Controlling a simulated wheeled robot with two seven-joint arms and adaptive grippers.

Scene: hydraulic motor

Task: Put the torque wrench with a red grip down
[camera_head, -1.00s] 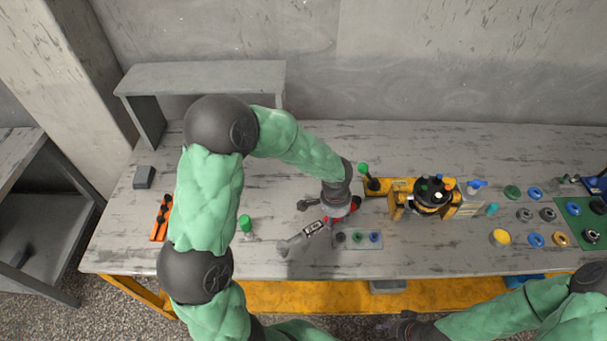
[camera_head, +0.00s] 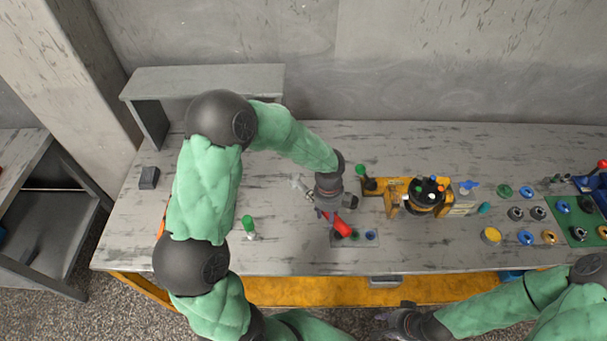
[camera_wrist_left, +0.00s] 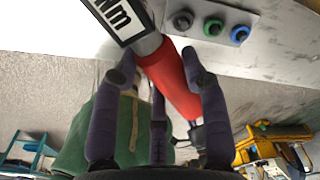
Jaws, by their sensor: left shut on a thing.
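The torque wrench with the red grip (camera_head: 338,225) is held under my left gripper (camera_head: 328,208), above the table's front middle. In the head view it slants from upper left to lower right, its grip at the lower right. In the left wrist view the red grip (camera_wrist_left: 172,78) lies between the dark fingers of my left gripper (camera_wrist_left: 158,85), which is shut on it.
A grey plate with coloured sockets (camera_head: 371,235) lies just below the wrench. A yellow fixture with a black round motor (camera_head: 428,193) stands to the right. A green-topped bottle (camera_head: 248,226) stands left on the table (camera_head: 285,255). Rings and parts fill the right side.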

